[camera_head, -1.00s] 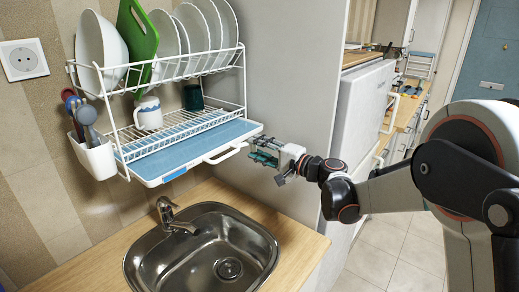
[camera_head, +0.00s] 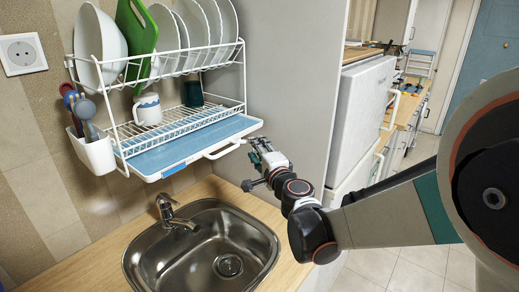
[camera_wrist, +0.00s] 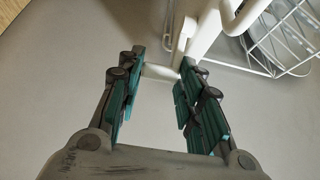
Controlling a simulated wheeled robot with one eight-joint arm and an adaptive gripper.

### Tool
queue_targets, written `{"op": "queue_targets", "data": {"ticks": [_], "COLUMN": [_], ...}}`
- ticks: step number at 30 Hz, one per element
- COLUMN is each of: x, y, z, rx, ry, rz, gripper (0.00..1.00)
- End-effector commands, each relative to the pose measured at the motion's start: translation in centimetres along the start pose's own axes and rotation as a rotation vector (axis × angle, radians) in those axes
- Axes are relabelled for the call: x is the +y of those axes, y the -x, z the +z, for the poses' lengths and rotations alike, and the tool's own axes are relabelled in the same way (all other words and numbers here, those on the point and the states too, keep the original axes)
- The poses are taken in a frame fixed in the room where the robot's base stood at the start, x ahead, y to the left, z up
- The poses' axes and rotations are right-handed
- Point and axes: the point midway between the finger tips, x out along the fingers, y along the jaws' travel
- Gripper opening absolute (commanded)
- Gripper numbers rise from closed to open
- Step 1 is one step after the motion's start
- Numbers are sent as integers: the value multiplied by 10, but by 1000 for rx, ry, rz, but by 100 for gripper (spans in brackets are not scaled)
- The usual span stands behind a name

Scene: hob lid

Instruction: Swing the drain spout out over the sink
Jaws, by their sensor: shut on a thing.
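The drain spout (camera_head: 225,150) is a white bent tube at the front right edge of the blue drip tray (camera_head: 165,160) under the dish rack. My gripper (camera_head: 256,147) is at the tray's right front corner, beside the spout's right end. In the wrist view, a short white piece (camera_wrist: 160,72) lies between the fingertips, joined to white tubing, and my gripper is shut on it. It looks like part of the spout, though its far side is hidden. The steel sink (camera_head: 165,262) lies below the tray.
The tap (camera_head: 172,215) stands at the sink's back edge. The white wire rack (camera_head: 240,75) holds plates, a green board and a mug. A cutlery holder (camera_head: 95,153) hangs at its left. A grey panel (camera_head: 290,80) stands close behind my gripper.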

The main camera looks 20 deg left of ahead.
Motion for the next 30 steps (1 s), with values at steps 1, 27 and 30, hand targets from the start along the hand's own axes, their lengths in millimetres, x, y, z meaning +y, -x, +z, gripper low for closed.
{"op": "queue_targets", "data": {"ticks": [1,27,30], "x": [1,0,0], "y": [3,21,22], "z": [7,37,38], "rx": [39,638,656], "ry": [0,-1,-1], "rz": [0,0,0], "gripper": [10,10,10]}}
